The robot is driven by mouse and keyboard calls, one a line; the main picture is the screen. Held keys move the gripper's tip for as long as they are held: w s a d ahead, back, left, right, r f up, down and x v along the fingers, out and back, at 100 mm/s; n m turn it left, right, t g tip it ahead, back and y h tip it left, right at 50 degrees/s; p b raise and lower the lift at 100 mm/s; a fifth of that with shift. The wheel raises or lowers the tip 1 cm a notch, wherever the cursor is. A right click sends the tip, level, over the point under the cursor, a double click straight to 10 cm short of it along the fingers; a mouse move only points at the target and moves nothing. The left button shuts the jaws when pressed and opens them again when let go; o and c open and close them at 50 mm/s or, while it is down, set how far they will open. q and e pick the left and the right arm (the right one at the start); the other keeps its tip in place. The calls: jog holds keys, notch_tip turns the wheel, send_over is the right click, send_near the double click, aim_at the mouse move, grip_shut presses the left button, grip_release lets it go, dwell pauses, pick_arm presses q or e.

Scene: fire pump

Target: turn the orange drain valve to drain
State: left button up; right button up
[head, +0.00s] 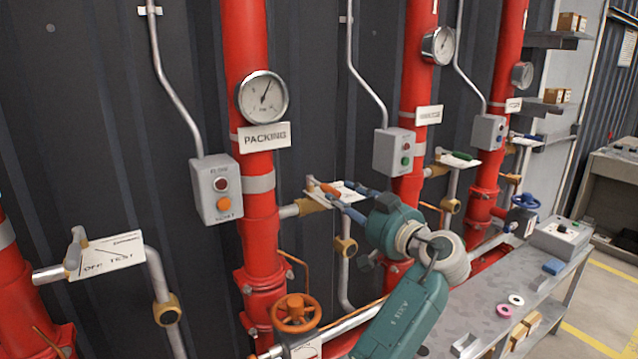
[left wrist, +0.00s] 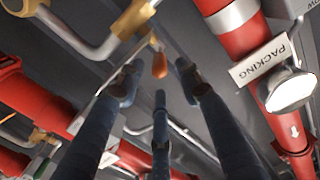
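The orange drain valve is a brass body (head: 310,206) with an orange lever handle (head: 330,190) on a grey pipe, right of the packing pump's red riser. A white label plate (head: 349,188) sits behind it, partly hidden by my fingers. My left gripper (head: 340,198) reaches in from the right of the valve, with its blue fingers around the handle's end. In the left wrist view the orange handle (left wrist: 159,64) lies just beyond and between the spread fingers (left wrist: 157,88). The fingers look open; contact cannot be told. My right gripper is not in view.
An orange handwheel (head: 296,312) stands low in front of the packing riser (head: 250,50). A grey switch box (head: 216,189) is to its left. A bench (head: 470,325) with small items stands at lower right. Further red risers and pipes crowd the wall.

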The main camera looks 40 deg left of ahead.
aim_at(323, 185)
pick_arm(q)
jog(key=p+x, duration=0.1)
jog(key=x, duration=0.4)
jog(key=shift+a+r+p, duration=0.1)
jog(key=shift+r+p, duration=0.1)
jog(key=shift+p, duration=0.15)
jog(key=p+x, duration=0.1)
jog(key=x, duration=0.2)
jog(key=shift+a+f, duration=0.15)
jog(key=shift+a, duration=0.1)
jog(key=shift+w+a, duration=0.15)
jog(key=shift+a, duration=0.05)
jog(key=shift+f, duration=0.1)
jog(key=shift+c, duration=0.5)
grip_shut()
jog(key=shift+a, duration=0.1)
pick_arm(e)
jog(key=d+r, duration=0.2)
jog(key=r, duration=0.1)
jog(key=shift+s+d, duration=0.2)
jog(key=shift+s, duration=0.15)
